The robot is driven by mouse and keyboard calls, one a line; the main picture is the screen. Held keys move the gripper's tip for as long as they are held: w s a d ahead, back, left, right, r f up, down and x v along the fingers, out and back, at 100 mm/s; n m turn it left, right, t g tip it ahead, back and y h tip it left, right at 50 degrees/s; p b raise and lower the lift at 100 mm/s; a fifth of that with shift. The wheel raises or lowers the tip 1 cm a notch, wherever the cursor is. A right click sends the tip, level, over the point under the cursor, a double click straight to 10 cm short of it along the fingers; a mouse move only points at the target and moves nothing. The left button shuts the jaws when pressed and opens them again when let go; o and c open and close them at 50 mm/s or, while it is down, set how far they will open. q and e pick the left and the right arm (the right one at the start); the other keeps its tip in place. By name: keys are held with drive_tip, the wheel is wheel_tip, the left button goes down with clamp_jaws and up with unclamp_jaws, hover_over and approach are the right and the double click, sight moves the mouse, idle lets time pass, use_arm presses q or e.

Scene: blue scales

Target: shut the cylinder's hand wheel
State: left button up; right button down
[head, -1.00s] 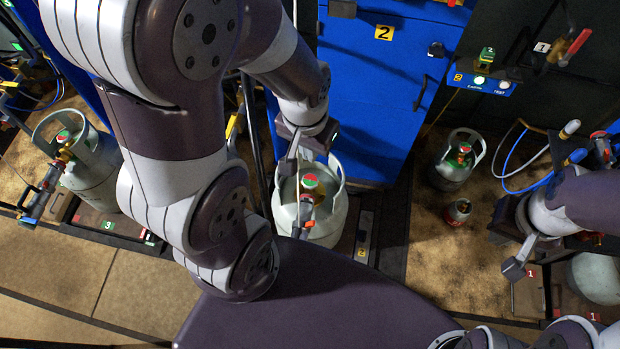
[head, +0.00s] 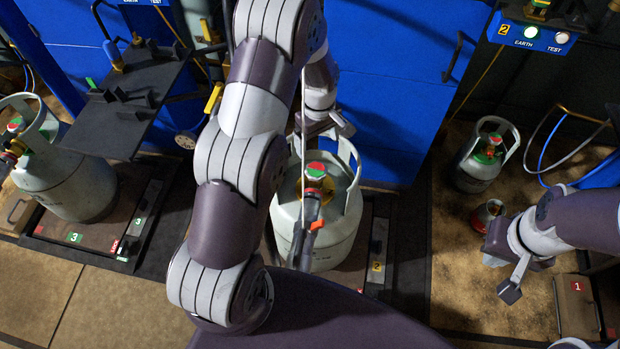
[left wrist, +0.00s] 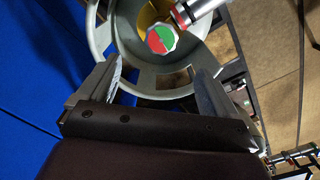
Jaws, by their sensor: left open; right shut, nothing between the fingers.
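The cylinder (head: 340,222) is a pale grey-green gas bottle with a collar, standing on the scale marked 2. Its hand wheel (head: 316,170) is red and green and sits inside the collar; it also shows in the left wrist view (left wrist: 162,38). A hose connector with red and dark parts is joined beside the wheel. My right gripper (head: 508,285) is shut and empty, at the right, away from the cylinder.
A smaller cylinder (head: 480,165) and a red canister (head: 487,215) stand right of a blue cabinet (head: 385,85). My left arm covers part of the middle.

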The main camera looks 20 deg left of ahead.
sight(318, 171)
use_arm(q)
drive_tip(key=shift+n, duration=0.9)
drive_tip(key=f+b, duration=0.1)
drive_tip(key=f, duration=0.5)
drive_tip(key=f+b, duration=0.1)
drive_tip(key=f, duration=0.4)
drive_tip(key=shift+s+d+f, duration=0.1)
drive_tip(key=shift+s+f, duration=0.1)
drive_tip(key=shift+f, duration=0.15)
use_arm(e)
drive_tip(key=shift+s+d+f, duration=0.15)
drive_tip(key=shift+s+f, duration=0.05)
drive_tip(key=shift+f, duration=0.6)
use_arm(q)
drive_tip(key=c, duration=1)
drive_tip(key=shift+c, duration=0.2)
